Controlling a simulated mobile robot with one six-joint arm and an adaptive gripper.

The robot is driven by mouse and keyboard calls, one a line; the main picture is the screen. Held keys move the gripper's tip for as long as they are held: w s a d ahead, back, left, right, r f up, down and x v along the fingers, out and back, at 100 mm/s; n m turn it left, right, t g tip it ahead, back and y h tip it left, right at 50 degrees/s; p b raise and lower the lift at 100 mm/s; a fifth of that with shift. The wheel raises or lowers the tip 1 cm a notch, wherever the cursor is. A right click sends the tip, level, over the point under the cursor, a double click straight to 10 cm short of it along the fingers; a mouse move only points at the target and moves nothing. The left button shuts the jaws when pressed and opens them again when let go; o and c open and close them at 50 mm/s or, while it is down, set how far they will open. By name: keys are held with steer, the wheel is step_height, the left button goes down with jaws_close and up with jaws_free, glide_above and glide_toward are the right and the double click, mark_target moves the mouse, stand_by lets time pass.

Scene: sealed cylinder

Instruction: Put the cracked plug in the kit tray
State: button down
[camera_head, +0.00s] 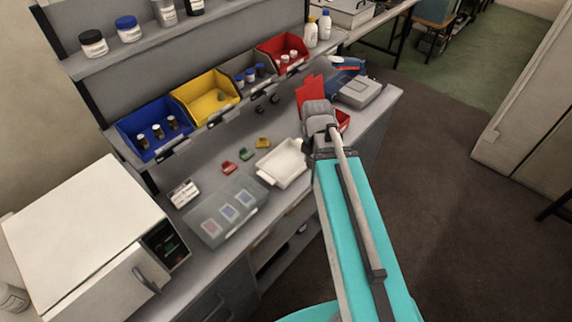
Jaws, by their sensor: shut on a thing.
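A shallow white tray (284,164) lies on the bench, just left of my arm's end. It looks empty, and I take it to be the kit tray. My gripper (309,148) shows only as a dark part beside my grey wrist, near the tray's upper right. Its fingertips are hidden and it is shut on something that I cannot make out. A red piece (228,167), a green piece (246,154) and a yellow piece (262,142) lie on the bench left of the tray. They are too small to show any crack.
A clear-lidded box (225,211) lies in front of the tray. Blue (150,147), yellow (228,107) and red (272,45) bins line the back. A white oven-like box (75,235) stands at left. A red object (310,90) stands behind my wrist, with a grey-blue device (358,91) beyond.

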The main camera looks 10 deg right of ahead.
mark_target(287, 163)
steer(key=shift+w, duration=0.1)
steer(key=w+a+f+b, duration=0.1)
steer(key=w+f+b, duration=0.1)
steer(key=w, duration=0.1)
steer(key=w+a+f+b, duration=0.2)
steer(key=w+f+b, duration=0.1)
steer(key=w, duration=0.1)
steer(key=w+a+f+b, duration=0.1)
steer(key=w+f+b, duration=0.2)
steer(key=w, duration=0.1)
steer(key=shift+w+a+f, duration=0.1)
steer(key=shift+w+a, duration=0.05)
steer(key=shift+w, duration=0.05)
steer(key=shift+w+a+f+b, duration=0.15)
steer(key=shift+w+f+b, duration=0.3)
steer(key=shift+b, duration=0.1)
steer(key=shift+w+a+f+b, duration=0.1)
steer(key=shift+w+f+b, duration=0.2)
steer(key=shift+f+b, duration=1.7)
steer(key=shift+f, duration=0.2)
steer(key=shift+c, duration=1.9)
jaws_free()
steer(key=shift+r, duration=0.1)
